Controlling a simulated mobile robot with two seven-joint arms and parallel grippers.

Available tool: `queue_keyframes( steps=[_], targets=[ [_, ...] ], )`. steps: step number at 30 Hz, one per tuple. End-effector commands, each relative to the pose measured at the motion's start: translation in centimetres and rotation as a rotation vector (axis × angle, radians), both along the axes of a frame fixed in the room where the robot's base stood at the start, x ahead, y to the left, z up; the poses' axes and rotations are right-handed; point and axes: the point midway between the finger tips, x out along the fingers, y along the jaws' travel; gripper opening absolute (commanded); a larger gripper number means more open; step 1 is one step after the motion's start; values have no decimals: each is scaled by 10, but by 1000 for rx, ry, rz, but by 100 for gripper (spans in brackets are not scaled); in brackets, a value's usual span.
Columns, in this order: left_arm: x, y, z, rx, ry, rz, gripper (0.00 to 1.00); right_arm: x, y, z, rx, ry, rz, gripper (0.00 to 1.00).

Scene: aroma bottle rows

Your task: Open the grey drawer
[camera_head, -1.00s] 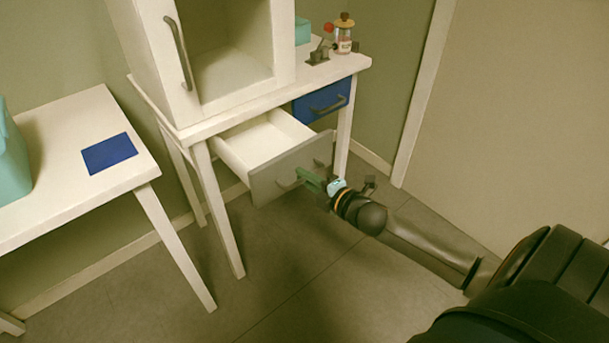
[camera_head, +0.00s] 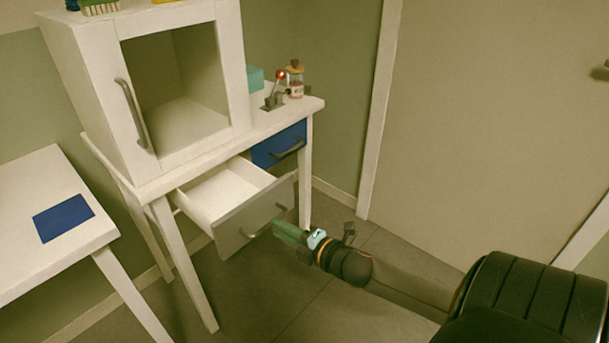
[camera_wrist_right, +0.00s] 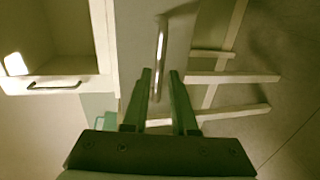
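The grey drawer (camera_head: 252,215) under the white table is pulled out, and its empty white inside shows. Its handle (camera_head: 268,222) is on the grey front. In the head view my right gripper (camera_head: 277,230) is in front of the drawer, with its green fingers close to the handle. In the right wrist view the two fingers (camera_wrist_right: 160,73) are apart, and the handle (camera_wrist_right: 160,45) lies between and just beyond the tips. The fingers are not closed on it. My left gripper is not in view.
A blue drawer (camera_head: 279,147) beside the grey one is shut. An open-fronted white cabinet (camera_head: 132,92) stands on the table, with a jar (camera_head: 295,83) and a red-tipped lever (camera_head: 275,92) to its right. A side table (camera_head: 90,232) with a blue mat (camera_head: 63,218) is at left.

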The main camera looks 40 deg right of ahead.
Motion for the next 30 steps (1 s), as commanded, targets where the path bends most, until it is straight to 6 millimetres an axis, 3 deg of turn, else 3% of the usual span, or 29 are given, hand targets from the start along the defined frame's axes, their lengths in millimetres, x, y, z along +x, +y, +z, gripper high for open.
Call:
queue_keyframes(
  steps=[1,13,19,30],
  targets=[
    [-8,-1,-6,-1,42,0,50,-10,-1,3,1,3,-1,26],
    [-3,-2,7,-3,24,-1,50,-67,-5,15,2,2,-1,26],
    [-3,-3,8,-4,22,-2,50,-78,-6,17,1,0,-1,26],
    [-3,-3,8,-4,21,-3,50,-79,-6,17,0,0,-1,26]
  ],
)
